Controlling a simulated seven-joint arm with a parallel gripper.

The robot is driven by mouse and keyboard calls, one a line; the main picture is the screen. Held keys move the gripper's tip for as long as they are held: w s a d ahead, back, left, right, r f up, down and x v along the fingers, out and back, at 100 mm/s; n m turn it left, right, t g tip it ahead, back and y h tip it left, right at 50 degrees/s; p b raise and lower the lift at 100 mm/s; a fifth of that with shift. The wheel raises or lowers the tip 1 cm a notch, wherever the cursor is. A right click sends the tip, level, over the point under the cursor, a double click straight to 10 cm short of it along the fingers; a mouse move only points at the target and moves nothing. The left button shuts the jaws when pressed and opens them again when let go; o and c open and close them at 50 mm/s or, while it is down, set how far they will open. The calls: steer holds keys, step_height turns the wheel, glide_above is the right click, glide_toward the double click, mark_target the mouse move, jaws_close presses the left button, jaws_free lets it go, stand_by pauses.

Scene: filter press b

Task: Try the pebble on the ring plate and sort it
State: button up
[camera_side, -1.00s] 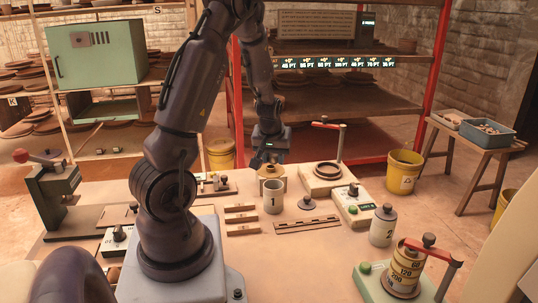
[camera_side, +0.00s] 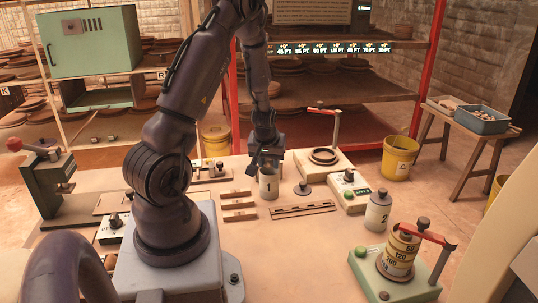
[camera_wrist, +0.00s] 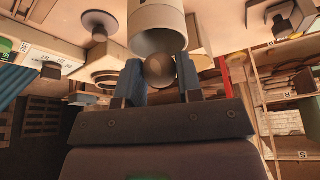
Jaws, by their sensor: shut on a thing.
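My gripper (camera_side: 265,163) is low over the grey-white pot marked 1 (camera_side: 268,187) in the side view. In the wrist view its blue fingers are shut on a round grey-brown pebble (camera_wrist: 160,70). The pebble appears close to the open mouth of a pale pot (camera_wrist: 158,38); I cannot tell whether it touches the rim. In the side view the pebble is hidden by the fingers. The ring plate appears to be the pale block with a dark ring (camera_side: 323,156), behind and right of pot 1, with nothing visible in its ring.
Wooden bars (camera_side: 237,204) lie left of pot 1. A yellow bucket (camera_side: 398,160) stands beyond the table.

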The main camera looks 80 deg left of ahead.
steer(key=shift+f, duration=0.1)
steer(key=o, duration=1.1)
steer(key=shift+c, duration=0.2)
steer(key=v, duration=1.3)
steer(key=shift+d, duration=0.1)
